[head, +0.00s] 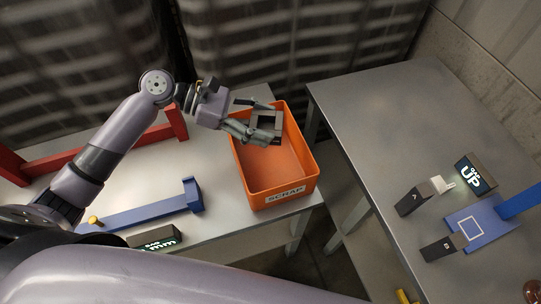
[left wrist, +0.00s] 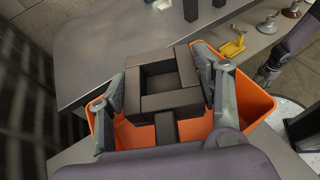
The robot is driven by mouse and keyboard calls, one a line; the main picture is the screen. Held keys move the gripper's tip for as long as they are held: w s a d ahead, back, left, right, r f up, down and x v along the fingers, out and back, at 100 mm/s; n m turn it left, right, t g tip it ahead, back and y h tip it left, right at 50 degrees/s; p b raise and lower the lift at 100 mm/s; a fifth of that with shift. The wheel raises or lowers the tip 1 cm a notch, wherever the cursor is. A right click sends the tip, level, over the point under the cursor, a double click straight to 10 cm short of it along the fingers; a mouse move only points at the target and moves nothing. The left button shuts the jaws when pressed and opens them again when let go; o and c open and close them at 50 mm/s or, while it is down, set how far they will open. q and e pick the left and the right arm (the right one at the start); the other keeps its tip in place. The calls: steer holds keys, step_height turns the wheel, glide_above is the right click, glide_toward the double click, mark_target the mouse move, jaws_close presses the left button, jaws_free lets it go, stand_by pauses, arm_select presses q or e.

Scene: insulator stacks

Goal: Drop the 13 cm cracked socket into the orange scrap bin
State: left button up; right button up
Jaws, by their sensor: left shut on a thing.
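The cracked socket (head: 266,125) is a dark, square, open-topped block. My left gripper (head: 254,121) is shut on it and holds it over the orange scrap bin (head: 291,188). In the left wrist view the socket (left wrist: 160,84) sits between the two fingers of the gripper (left wrist: 160,95), its square opening facing the camera. The orange bin (left wrist: 258,103) shows beneath and around it. No crack can be made out. The bin's visible floor is empty.
The bin stands at the right end of the left table (head: 222,226), beside a blue fixture (head: 145,212) and a red frame (head: 95,150). Across a gap, the right table (head: 365,120) holds dark blocks (head: 411,203), a display (head: 475,174) and a blue stand (head: 480,226).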

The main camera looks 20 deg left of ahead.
arm_select(q)
steer(key=o, duration=1.7)
steer(key=v, duration=1.2)
